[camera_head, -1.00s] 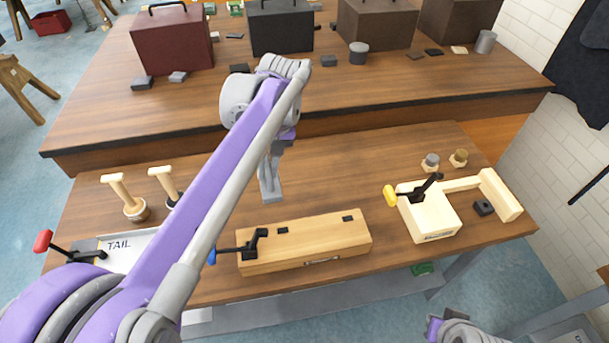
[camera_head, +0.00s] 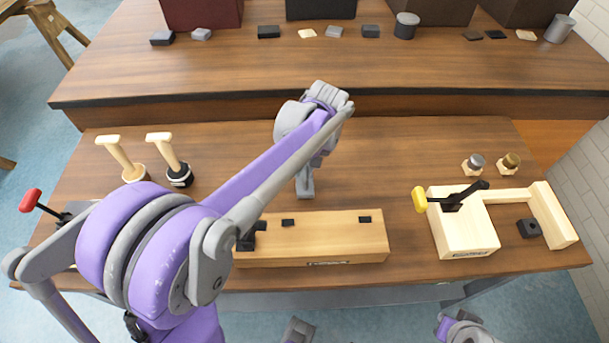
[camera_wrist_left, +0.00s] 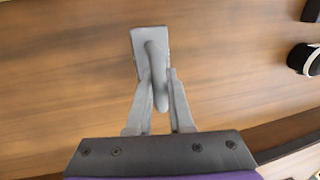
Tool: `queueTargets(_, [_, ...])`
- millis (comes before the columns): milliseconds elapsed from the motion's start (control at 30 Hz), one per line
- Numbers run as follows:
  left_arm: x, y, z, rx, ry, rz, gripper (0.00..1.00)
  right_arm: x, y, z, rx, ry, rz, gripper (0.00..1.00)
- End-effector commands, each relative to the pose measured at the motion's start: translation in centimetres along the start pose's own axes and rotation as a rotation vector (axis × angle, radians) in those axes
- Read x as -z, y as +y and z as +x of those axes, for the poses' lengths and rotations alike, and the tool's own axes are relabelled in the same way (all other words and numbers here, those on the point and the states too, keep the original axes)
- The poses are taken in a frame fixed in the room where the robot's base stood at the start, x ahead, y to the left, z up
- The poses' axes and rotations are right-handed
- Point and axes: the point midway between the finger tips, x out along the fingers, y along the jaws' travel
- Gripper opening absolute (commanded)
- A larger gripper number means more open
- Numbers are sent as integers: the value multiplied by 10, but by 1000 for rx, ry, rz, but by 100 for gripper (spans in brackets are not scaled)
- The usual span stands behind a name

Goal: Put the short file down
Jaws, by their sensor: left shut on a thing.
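My left gripper (camera_head: 310,168) is over the front table, behind the long wooden box. In the left wrist view my left gripper (camera_wrist_left: 158,88) is shut on a grey thing, which I take for the short file (camera_wrist_left: 147,45). It has a flat plate and a rounded handle between the fingers. In the head view the file (camera_head: 304,186) shows as a small grey shape under the gripper, close to the wood. I cannot tell whether it touches the tabletop.
The wooden box (camera_head: 340,238) lies in front of the gripper. Two wooden-handled tools (camera_head: 130,168) stand left. A clamp block with a yellow handle (camera_head: 462,228) sits right, with two small knobs (camera_head: 474,164) behind it. The table between gripper and knobs is clear.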

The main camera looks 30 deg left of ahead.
Motion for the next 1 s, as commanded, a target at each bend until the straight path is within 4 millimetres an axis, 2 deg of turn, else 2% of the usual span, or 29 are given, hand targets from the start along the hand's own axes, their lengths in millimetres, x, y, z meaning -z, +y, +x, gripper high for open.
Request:
queueTargets(200, [0,6,28,0,0,0,0,-2,0,3,0,-1,0,0])
queueTargets(567, [0,6,32,0,0,0,0,-3,0,5,0,-2,0,0])
queueTargets(600, [0,6,32,0,0,0,25,-3,0,5,0,-2,0,0])
queueTargets(733, [0,6,32,0,0,0,48,-3,0,4,0,-2,0,0])
queueTargets(1000, [0,7,31,-1,0,0,49,-2,0,4,0,-1,0,0])
